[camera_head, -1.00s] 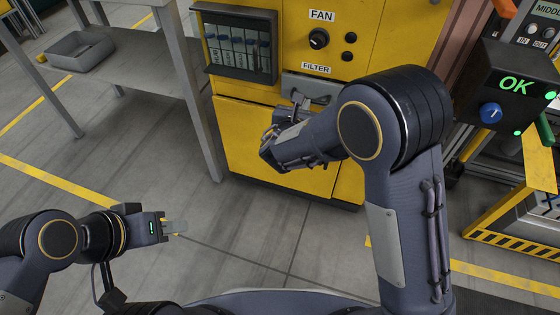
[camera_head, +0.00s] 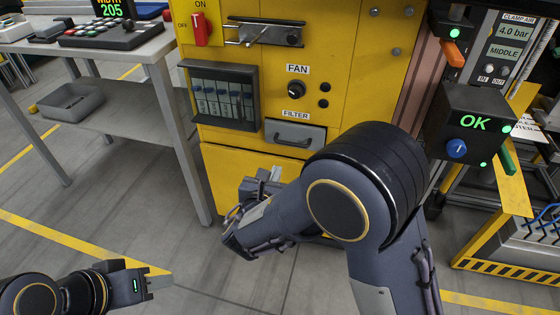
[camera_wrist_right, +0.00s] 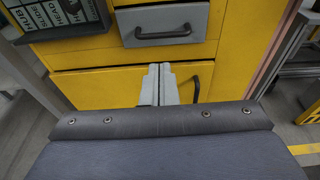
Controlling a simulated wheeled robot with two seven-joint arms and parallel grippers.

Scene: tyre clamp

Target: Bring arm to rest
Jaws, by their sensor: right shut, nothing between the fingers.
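My right arm reaches across the middle of the head view. Its gripper (camera_head: 266,176) is in front of the yellow cabinet's lower door, just below the grey filter drawer (camera_head: 296,136). In the right wrist view the two pale fingers (camera_wrist_right: 159,84) are together with nothing between them. They point at the yellow lower door (camera_wrist_right: 100,88), left of its dark handle (camera_wrist_right: 196,88); contact cannot be told. My left gripper (camera_head: 158,280) is low at the left over the grey floor, and I see nothing in it. Its finger gap is not clear.
A grey metal table (camera_head: 135,52) with a lower shelf and a grey bin (camera_head: 72,103) stands left of the yellow cabinet (camera_head: 350,95). A control box reading OK (camera_head: 470,125) and a yellow-framed machine stand at the right. The floor between the grippers is clear.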

